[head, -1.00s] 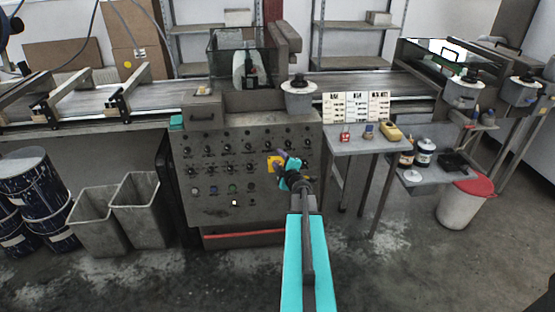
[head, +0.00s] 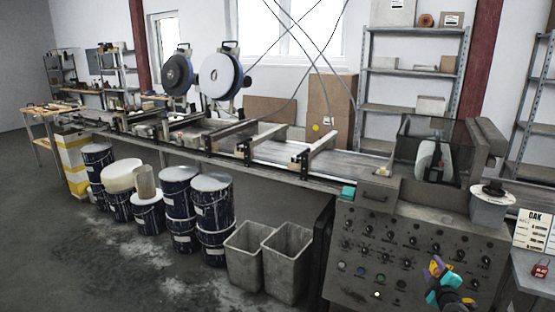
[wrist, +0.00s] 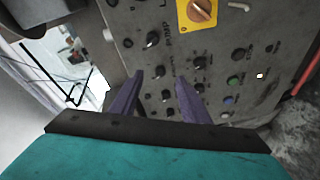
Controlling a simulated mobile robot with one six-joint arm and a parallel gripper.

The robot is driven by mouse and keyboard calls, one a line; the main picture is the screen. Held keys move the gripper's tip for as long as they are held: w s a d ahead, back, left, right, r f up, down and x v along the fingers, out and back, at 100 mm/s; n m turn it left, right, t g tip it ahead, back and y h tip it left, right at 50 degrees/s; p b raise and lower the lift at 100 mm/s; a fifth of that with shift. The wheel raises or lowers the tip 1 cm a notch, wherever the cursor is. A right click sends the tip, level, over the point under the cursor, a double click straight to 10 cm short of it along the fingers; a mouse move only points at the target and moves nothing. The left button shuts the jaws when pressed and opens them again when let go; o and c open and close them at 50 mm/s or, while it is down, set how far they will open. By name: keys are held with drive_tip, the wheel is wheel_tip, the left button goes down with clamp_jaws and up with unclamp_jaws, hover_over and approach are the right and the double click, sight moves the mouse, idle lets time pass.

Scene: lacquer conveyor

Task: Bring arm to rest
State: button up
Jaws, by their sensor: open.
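My gripper (head: 436,268) shows at the lower right of the head view, in front of the grey control panel (head: 372,268). In the wrist view its two purple fingers (wrist: 158,97) stand apart with nothing between them. The panel's face (wrist: 215,35) with black knobs and coloured buttons lies beyond the fingertips. A yellow plate with an orange rotary switch (wrist: 201,10) is at the top of the wrist view. The fingers look apart from the panel, though the exact gap is hard to tell. Most of my arm is outside the head view.
A long conveyor (head: 270,152) runs left from the panel. Two grey bins (head: 287,262) and several dark blue drums (head: 213,212) stand on the floor before it. A small side table (head: 534,268) is at the right edge. Open floor (head: 70,250) lies at the left front.

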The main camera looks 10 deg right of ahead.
drive_tip(key=w+a+f+n+y, duration=0.1)
drive_tip(key=w+a+f, duration=0.25)
drive_tip(key=a, duration=0.45)
drive_tip(key=w+a+f+y, duration=0.2)
drive_tip(key=w+a+f, duration=0.15)
drive_tip(key=a, duration=0.35)
drive_tip(key=w+a+f+n+y, duration=0.15)
drive_tip(key=a+f, duration=0.25)
drive_tip(key=a, duration=0.4)
drive_tip(key=s+a+f+m+g, duration=0.3)
drive_tip(key=a+f+m, duration=0.1)
drive_tip(key=a+f, duration=0.9)
drive_tip(key=s+a+f+m+g, duration=0.2)
drive_tip(key=s+a+f+g, duration=0.2)
drive_tip(key=s+a+f, duration=0.45)
drive_tip(key=s+a+f+m+g, duration=0.25)
drive_tip(key=s+f+g, duration=0.2)
drive_tip(key=s, duration=0.65)
drive_tip(key=s+a+m+g+y, duration=0.1)
drive_tip(key=s+a+g, duration=0.2)
drive_tip(key=s, duration=0.8)
drive_tip(key=s+a+m+g+y, duration=0.1)
drive_tip(key=s+a+g, duration=0.3)
drive_tip(key=s, duration=0.6)
drive_tip(key=shift+s+a+r+g, duration=0.15)
drive_tip(key=shift+s+r+g, duration=0.25)
drive_tip(key=shift+g, duration=0.45)
